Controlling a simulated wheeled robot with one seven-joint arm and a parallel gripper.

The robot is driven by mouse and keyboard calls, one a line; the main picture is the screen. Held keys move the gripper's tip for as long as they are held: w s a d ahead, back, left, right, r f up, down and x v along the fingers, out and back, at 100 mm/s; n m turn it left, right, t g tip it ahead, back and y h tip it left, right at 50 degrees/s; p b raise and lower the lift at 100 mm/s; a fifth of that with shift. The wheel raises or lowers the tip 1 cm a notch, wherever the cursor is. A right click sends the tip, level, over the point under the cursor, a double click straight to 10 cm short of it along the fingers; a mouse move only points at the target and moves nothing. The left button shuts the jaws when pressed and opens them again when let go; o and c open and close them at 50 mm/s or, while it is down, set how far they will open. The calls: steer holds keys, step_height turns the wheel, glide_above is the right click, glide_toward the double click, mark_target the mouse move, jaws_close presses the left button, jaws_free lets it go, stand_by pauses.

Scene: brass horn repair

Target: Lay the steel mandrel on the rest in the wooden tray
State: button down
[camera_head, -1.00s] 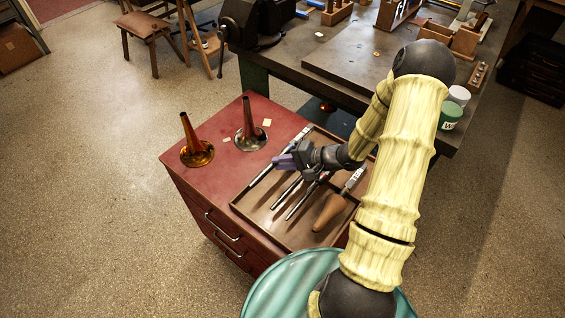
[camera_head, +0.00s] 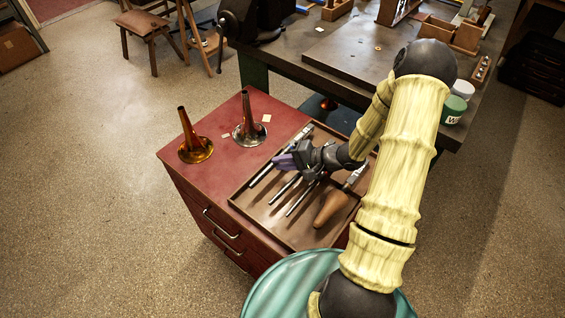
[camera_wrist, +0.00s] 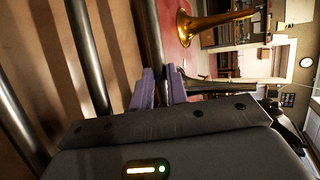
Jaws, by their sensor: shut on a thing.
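The wooden tray (camera_head: 243,212) lies on the red cabinet top with several slim steel rods and a wooden-handled tool in it. My gripper (camera_head: 284,161) is over the tray's left part, low and pointing left. It is shut on a steel rod, the mandrel (camera_head: 262,174), which runs diagonally along the tray's upper-left side. In the wrist view the mandrel (camera_wrist: 150,35) passes between the two purple fingertips (camera_wrist: 160,85). I cannot tell whether the mandrel touches the tray or its rest; the contact is hidden.
Two brass horn bells (camera_head: 195,149) (camera_head: 249,132) stand upright on the red cabinet (camera_head: 222,166), left of the tray. Other steel rods (camera_head: 286,187) lie close beside my gripper. A dark workbench (camera_head: 335,55) stands behind, with jars at its right.

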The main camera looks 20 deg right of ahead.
steer(key=shift+w+r, duration=0.1)
steer(key=shift+r, duration=0.1)
steer(key=shift+r+p, duration=0.3)
steer(key=shift+r, duration=0.45)
steer(key=shift+b, duration=1.3)
stand_by(1.4)
steer(key=shift+f, duration=0.1)
steer(key=shift+f+b, duration=0.35)
steer(key=shift+b, duration=0.15)
steer(key=shift+f+b, duration=0.7)
steer(key=shift+b, duration=0.2)
steer(key=shift+r, duration=0.15)
steer(key=shift+r+p, duration=0.5)
steer(key=shift+r, duration=0.4)
